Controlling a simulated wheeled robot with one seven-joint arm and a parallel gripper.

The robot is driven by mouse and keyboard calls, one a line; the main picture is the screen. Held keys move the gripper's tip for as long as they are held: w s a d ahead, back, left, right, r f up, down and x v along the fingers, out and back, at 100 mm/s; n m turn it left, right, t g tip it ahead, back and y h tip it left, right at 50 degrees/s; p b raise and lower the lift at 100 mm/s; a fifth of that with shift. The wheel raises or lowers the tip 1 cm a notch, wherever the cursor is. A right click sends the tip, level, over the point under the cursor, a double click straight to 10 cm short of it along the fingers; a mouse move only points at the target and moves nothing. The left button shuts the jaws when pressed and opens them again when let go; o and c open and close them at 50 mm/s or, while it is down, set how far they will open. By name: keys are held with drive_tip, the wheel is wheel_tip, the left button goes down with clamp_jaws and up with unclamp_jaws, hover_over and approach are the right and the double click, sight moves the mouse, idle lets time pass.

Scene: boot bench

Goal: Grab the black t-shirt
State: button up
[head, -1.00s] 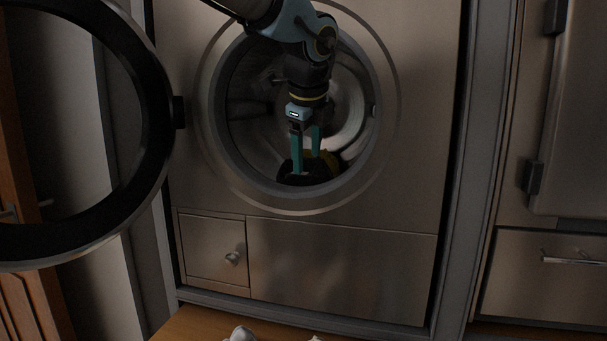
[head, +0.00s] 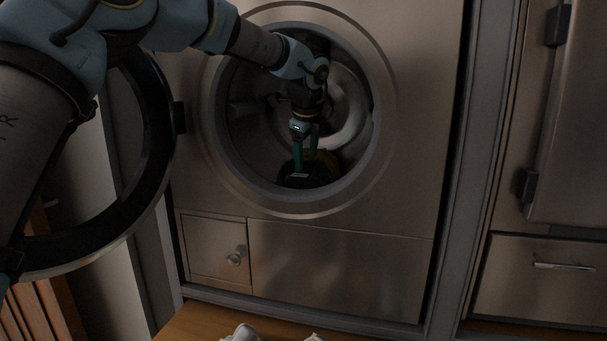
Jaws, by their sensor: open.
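A dark bundle of cloth (head: 308,177), black with a yellow part at its right, lies at the bottom of the washing machine drum (head: 250,140). I take the black part to be the t-shirt, though its shape is hard to make out in the dark. My gripper (head: 306,168) is inside the drum opening, pointing down with its green fingers apart. The fingertips are at the upper edge of the black cloth; I cannot tell whether they touch it.
The round door (head: 160,130) stands open on the left, with my arm in front of it. The drum's rim (head: 300,206) surrounds my gripper. Below are a small knobbed flap (head: 215,250) and a plain panel. Whitish items (head: 242,333) lie on the wooden floor.

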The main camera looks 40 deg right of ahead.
drive_tip(key=shift+w+d+f, duration=0.1)
drive_tip(key=shift+f, duration=0.2)
drive_tip(key=shift+f, duration=0.1)
clamp_jaws()
idle(0.6)
